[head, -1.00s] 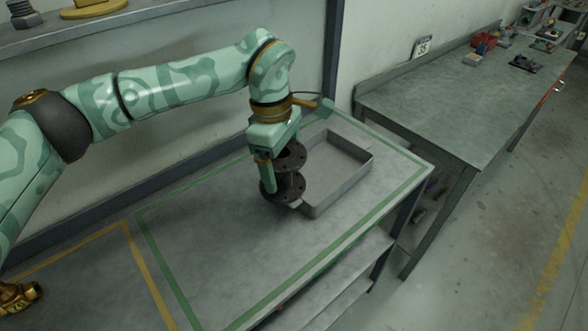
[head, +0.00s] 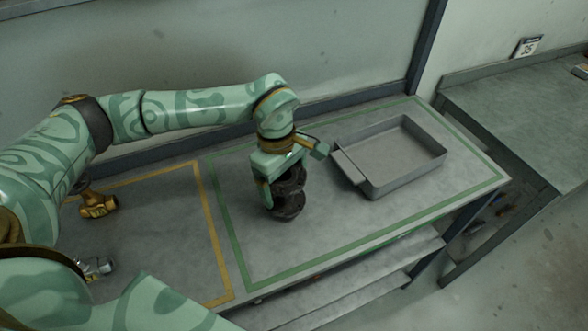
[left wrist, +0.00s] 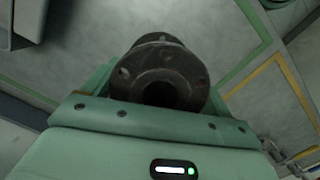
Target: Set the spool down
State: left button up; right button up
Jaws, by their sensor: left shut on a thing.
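The spool (head: 288,198) is a dark, short pipe with a flange at each end. It stands roughly upright inside the green outline on the bench (head: 330,235). My left gripper (head: 276,186) is shut on it from above and the side; one finger shows along its left side. Whether its lower flange touches the bench or hovers just above, I cannot tell. In the left wrist view the spool (left wrist: 165,78) shows a round flange with bolt holes and a dark bore beyond the gripper's body. My right gripper is not in view.
An open grey tray (head: 410,178) sits to the right inside the green outline, apart from the spool. A brass fitting (head: 97,204) and a shiny metal part (head: 97,267) lie at the left, by the yellow outline (head: 212,225). Bench space in front of the spool is clear.

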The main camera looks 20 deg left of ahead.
pick_arm(q)
jog(key=shift+w+d+f, duration=0.1)
jog(key=shift+f, duration=0.95)
jog(key=o, duration=1.7)
jog(key=shift+f, duration=0.15)
jog(key=shift+o, duration=0.2)
jog(key=r, duration=0.4)
jog(key=a+r, duration=0.1)
jog(key=r, duration=0.3)
jog(key=r+p, duration=0.1)
jog(key=r, duration=0.3)
jog(key=shift+w+a+r, duration=0.1)
jog(key=shift+a, duration=0.15)
